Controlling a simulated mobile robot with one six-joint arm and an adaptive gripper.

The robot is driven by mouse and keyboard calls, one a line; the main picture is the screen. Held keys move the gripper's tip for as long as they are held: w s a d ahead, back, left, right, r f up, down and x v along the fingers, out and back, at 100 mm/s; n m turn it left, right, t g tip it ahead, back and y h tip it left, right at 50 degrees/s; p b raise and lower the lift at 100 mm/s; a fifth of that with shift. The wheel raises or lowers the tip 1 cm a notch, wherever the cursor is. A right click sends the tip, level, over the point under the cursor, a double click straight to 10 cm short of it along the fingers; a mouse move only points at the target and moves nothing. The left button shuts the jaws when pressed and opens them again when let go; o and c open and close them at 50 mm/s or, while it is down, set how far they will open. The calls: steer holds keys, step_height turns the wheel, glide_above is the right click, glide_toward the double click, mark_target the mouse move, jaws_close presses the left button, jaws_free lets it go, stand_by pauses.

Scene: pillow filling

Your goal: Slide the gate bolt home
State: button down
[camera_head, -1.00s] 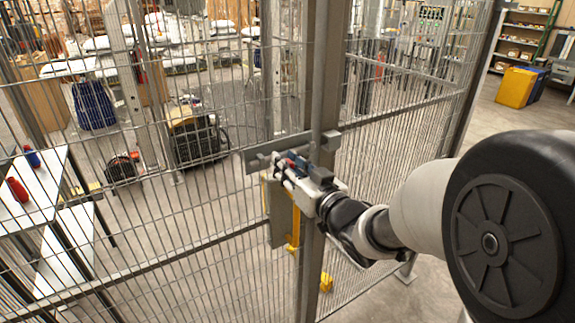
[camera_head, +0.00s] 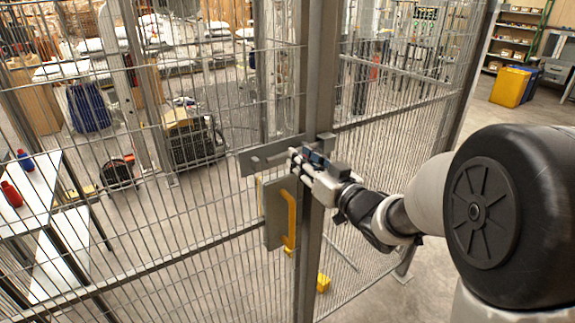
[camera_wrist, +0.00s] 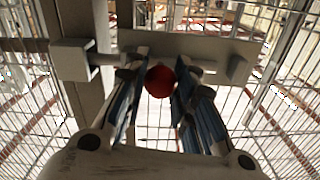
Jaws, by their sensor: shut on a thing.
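The gate bolt has a round red knob (camera_wrist: 160,81) on a grey rod in front of a grey bolt plate (camera_head: 258,157) on the mesh gate. My gripper (camera_head: 298,158) is shut on the knob; in the wrist view the blue-lined fingers (camera_wrist: 160,85) sit on both sides of it. The plate also shows in the wrist view (camera_wrist: 236,66). The rod shows on both sides of the fingers. Its left part in the wrist view reaches the grey keeper block (camera_wrist: 72,60) on the post; how far inside it goes cannot be told. In the head view my gripper covers the knob.
A grey post (camera_head: 317,90) stands at the gate's edge. Below the bolt is a grey box with a yellow handle (camera_head: 289,220). Mesh panels surround the area. A table with red and blue bottles (camera_head: 12,193) is behind the mesh at left.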

steer(key=shift+w+d, duration=0.2)
steer(key=shift+d, duration=0.15)
steer(key=shift+r, duration=0.1)
steer(key=c, duration=1.3)
jaws_free()
steer(key=v, duration=1.2)
